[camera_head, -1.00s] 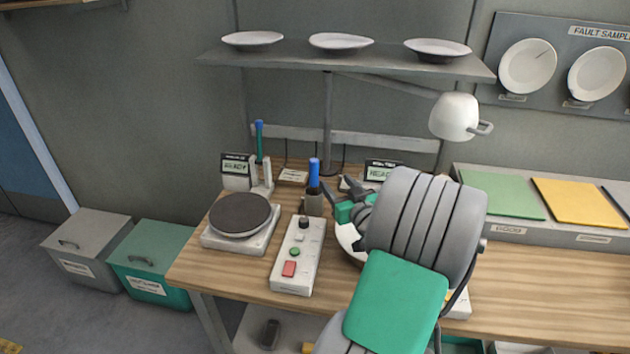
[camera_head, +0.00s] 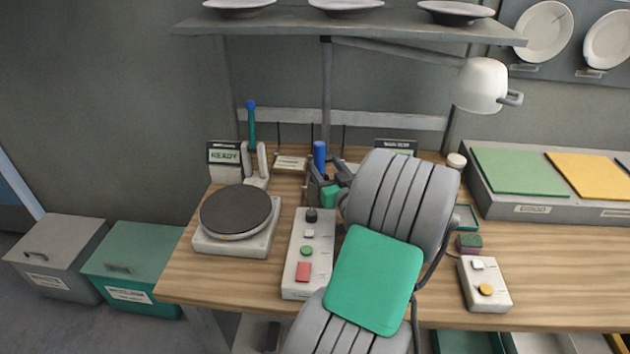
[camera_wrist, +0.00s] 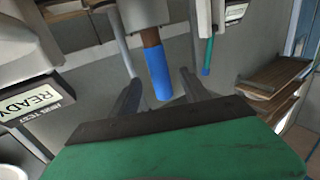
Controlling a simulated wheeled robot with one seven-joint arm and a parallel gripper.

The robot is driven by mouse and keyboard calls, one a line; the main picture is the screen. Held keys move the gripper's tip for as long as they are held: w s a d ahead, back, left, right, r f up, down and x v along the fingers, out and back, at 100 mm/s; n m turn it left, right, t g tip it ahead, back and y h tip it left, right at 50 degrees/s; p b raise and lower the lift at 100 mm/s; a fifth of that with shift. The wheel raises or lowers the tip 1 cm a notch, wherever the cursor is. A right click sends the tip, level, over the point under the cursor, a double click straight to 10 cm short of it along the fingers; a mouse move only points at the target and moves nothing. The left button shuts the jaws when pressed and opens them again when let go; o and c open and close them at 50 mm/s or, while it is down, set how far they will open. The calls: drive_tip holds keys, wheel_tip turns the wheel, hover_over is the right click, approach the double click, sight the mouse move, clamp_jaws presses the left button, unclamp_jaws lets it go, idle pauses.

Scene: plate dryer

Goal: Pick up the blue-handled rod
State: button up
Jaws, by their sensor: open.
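The blue-handled rod (camera_head: 319,154) stands at the back of the bench, left of my forearm, its lower part hidden behind my gripper in the head view. In the wrist view its blue handle (camera_wrist: 159,78) and a brown section show between my two dark fingers. My gripper (camera_head: 328,170) is open, one finger on each side of the handle, with gaps visible in the wrist view (camera_wrist: 160,84). I cannot tell how deep the handle sits between the fingers.
A teal rod with a blue tip (camera_head: 251,128) stands in a holder at the left, beside a round dark hotplate (camera_head: 236,211). A button box (camera_head: 308,254) lies in front of my gripper. A lamp (camera_head: 481,86) hangs at upper right, beneath a shelf (camera_head: 350,23) with plates.

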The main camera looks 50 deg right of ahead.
sight(315, 156)
wheel_tip(315, 156, down, 2)
drive_tip(key=shift+b, duration=0.6)
drive_tip(key=p+x, duration=0.1)
drive_tip(key=x, duration=0.1)
drive_tip(key=p+x, duration=0.1)
drive_tip(key=x, duration=0.2)
drive_tip(key=p+x, duration=0.1)
drive_tip(key=x, duration=0.2)
drive_tip(key=shift+r+p, duration=0.35)
drive_tip(key=shift+p, duration=0.05)
drive_tip(key=shift+s, duration=0.1)
drive_tip(key=shift+c, duration=0.4)
clamp_jaws()
